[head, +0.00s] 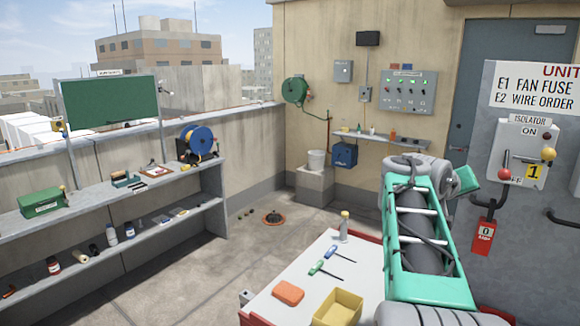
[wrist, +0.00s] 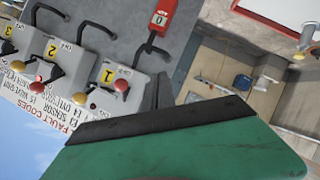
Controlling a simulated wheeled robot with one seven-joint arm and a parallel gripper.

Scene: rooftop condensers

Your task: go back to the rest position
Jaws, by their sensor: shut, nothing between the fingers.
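My gripper (wrist: 162,92) shows in the wrist view as a green housing with a dark edge and dark fingers beyond it. The fingers are shut with nothing seen between them. In the head view my green arm reaches forward at the right, and the gripper end is mostly hidden behind the arm. The grey unit panel (head: 508,225) stands to the right of the arm, with isolator 1 (head: 521,155) on it. In the wrist view isolator 1 (wrist: 107,88) is at the left, apart from the fingers.
A red 0 tag (head: 484,236) hangs below the isolator. A white-topped table (head: 285,270) at the front holds screwdrivers, an orange block, a bottle and a yellow tray (head: 338,307). A two-level shelf (head: 100,207) stands at the left. Floor between shelf and table is mostly free.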

